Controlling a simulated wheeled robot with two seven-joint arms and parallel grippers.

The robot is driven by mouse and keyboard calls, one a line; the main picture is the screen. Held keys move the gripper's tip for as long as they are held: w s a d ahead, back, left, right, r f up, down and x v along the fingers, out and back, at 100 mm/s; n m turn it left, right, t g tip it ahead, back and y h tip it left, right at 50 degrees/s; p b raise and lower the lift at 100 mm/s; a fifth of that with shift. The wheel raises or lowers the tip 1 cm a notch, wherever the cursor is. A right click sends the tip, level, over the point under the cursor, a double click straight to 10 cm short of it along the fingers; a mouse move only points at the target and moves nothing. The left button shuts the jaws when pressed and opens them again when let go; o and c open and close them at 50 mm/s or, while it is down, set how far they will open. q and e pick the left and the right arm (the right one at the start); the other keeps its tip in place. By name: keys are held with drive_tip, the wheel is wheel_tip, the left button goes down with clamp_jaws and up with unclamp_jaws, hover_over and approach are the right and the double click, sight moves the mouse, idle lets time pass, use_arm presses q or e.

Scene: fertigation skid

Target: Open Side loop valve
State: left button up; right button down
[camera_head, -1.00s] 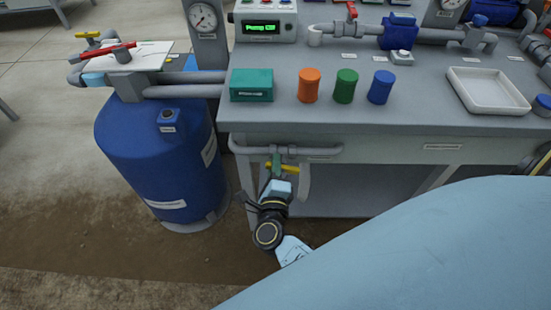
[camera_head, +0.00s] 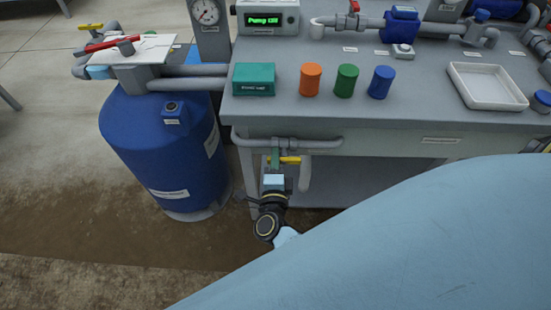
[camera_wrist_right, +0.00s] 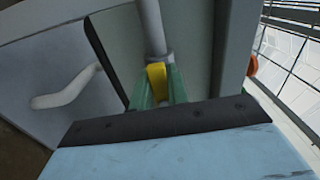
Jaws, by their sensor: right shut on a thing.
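The valve with a yellow lever (camera_head: 289,160) sits on the grey pipe loop under the bench's front edge. The lever lies about level across the picture in the head view. My right gripper (camera_head: 275,157) reaches it from below, its green fingers shut on the lever. In the right wrist view the yellow lever (camera_wrist_right: 157,78) lies between the two green fingers of my right gripper (camera_wrist_right: 158,95). The fingers hide part of the valve and lever. I see no readable label on this valve. My left gripper is not in view.
The blue tank (camera_head: 160,150) stands left of the gripper. The bench (camera_head: 400,120) carries a teal box (camera_head: 254,79), orange, green and blue canisters, and a white tray (camera_head: 489,85). A red-handled valve (camera_head: 353,12) is at the back. The display (camera_head: 264,20) reads Pump, then unclear.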

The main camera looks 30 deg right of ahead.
drive_tip(key=c, duration=1.4)
unclamp_jaws()
drive_tip(key=shift+o, duration=0.2)
